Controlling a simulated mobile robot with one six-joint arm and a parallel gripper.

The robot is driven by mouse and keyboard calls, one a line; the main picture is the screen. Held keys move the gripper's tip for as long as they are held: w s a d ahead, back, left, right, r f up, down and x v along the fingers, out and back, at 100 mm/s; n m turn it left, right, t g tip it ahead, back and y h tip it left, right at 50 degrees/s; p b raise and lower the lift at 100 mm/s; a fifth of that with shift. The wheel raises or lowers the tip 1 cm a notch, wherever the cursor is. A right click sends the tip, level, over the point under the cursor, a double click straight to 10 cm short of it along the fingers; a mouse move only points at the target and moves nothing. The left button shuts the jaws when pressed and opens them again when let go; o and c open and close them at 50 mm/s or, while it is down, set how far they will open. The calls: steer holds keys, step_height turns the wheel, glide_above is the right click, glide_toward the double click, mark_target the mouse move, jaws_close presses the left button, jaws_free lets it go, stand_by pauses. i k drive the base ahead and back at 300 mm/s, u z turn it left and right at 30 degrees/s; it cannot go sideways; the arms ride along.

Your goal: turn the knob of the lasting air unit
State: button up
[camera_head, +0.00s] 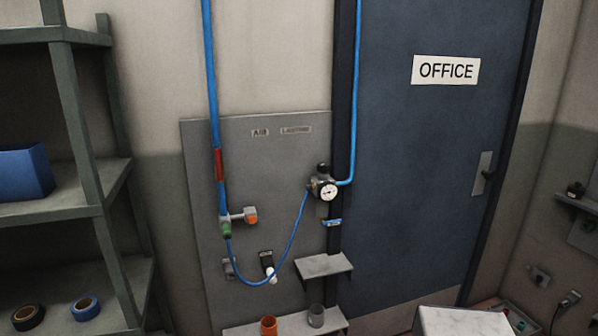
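The air unit (325,187) is on the right edge of a grey wall panel, beside the door frame. It has a round white-faced gauge (328,191) on its front. A small dark knob (323,168) sits on its top. Blue hoses meet the unit on both sides. Two small labels are on the panel above; the right one (296,129) is too blurred to read surely. My gripper is not in view, and nothing visible touches the knob.
An orange-ended fitting (249,215) and a green fitting (226,228) are at the left blue pipe (211,90). A small shelf (323,266) juts out below the unit. A rack (84,130) stands left; a closed office door (430,160) is at right.

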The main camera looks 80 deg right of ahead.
mark_target(323, 167)
steer(key=u, duration=0.35)
steer(key=k, duration=0.25)
steer(key=u, duration=1.25)
steer(key=k, duration=0.55)
steer(key=z, duration=2.05)
